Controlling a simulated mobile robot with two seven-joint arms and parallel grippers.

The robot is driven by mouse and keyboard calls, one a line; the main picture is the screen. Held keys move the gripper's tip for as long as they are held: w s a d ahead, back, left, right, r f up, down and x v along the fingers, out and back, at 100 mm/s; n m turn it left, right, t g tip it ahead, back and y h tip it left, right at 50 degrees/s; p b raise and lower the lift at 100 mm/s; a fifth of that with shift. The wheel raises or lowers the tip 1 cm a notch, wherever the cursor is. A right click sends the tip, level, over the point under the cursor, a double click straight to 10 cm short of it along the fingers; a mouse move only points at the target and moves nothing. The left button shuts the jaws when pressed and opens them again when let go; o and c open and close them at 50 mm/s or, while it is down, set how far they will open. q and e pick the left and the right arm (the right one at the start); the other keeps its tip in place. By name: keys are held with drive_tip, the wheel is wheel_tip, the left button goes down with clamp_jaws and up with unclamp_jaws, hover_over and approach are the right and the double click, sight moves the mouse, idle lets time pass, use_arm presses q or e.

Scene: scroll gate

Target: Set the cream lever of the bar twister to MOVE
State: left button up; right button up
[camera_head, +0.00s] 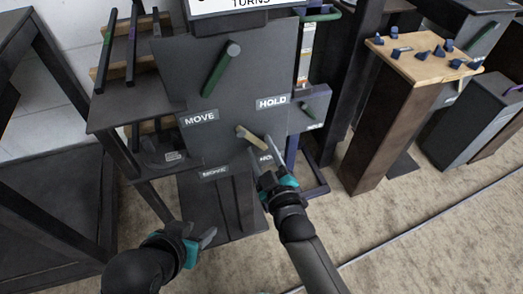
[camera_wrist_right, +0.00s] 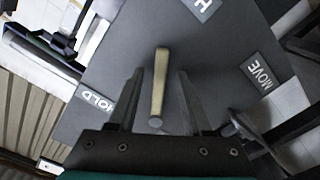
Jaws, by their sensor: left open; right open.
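The bar twister (camera_head: 240,85) is a dark grey upright panel with a cream lever (camera_head: 250,137) low on its front. The lever also shows in the right wrist view (camera_wrist_right: 160,85), with its round end towards the camera. My right gripper (camera_head: 261,143) is open at the lever. In the wrist view its fingers (camera_wrist_right: 158,95) stand on either side of the lever, with a gap on each side. A MOVE label (camera_wrist_right: 262,73) is right of the lever and a HOLD label (camera_wrist_right: 97,101) is left. My left gripper (camera_head: 205,236) is open and empty, low in front of the panel.
A dark green lever (camera_head: 221,70) is higher on the panel, between MOVE (camera_head: 199,117) and HOLD (camera_head: 272,102) labels. A dark shelf (camera_head: 130,104) stands left. A wooden-topped stand (camera_head: 420,56) with several small blue pieces is right.

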drive_tip(key=shift+w, duration=0.15)
drive_tip(key=shift+c, duration=0.2)
clamp_jaws()
idle(1.2)
